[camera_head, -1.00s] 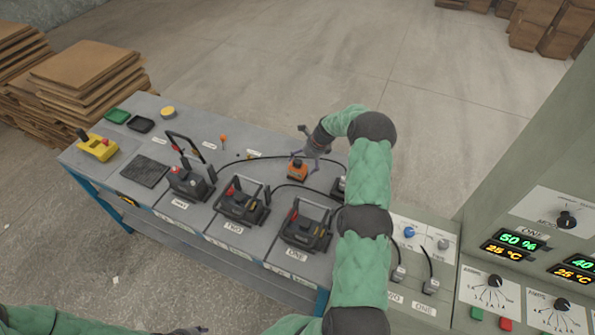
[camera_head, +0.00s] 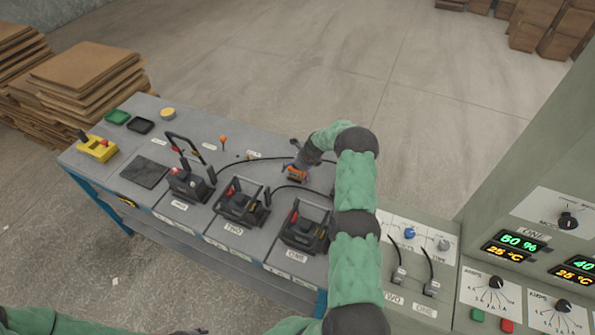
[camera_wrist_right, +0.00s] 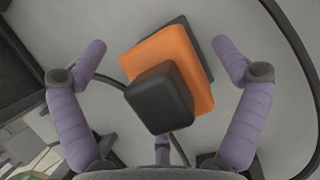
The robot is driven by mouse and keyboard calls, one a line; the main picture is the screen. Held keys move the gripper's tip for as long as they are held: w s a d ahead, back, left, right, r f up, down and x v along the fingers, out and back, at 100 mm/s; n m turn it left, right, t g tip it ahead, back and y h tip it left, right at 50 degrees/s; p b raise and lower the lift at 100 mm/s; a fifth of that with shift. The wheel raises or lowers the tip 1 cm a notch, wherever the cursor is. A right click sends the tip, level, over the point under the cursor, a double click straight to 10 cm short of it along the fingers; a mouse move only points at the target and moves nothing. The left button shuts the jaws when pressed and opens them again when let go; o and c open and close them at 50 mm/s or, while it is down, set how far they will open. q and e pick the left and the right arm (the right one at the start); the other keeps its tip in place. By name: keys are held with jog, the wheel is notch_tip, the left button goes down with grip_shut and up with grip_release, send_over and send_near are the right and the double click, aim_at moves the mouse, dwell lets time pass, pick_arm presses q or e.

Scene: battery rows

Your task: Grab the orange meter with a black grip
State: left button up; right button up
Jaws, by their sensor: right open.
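The orange meter (camera_head: 297,175) stands on the grey bench, behind the row of batteries. In the right wrist view the orange meter (camera_wrist_right: 172,62) shows its black grip (camera_wrist_right: 160,97) pointing toward the camera. My right gripper (camera_head: 296,170) is at the meter in the head view and partly covers it. In the right wrist view my right gripper (camera_wrist_right: 160,58) is open, with one finger on each side of the meter and gaps between. At the lower left of the head view, a part of my left arm shows; its gripper tips are small and unclear (camera_head: 190,331).
Black batteries with handles (camera_head: 240,203) stand in a row along the bench front, with cables behind them. A control panel (camera_head: 520,250) stands at the right.

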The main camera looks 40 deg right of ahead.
jog(key=shift+c, duration=0.2)
jog(key=c, duration=1.5)
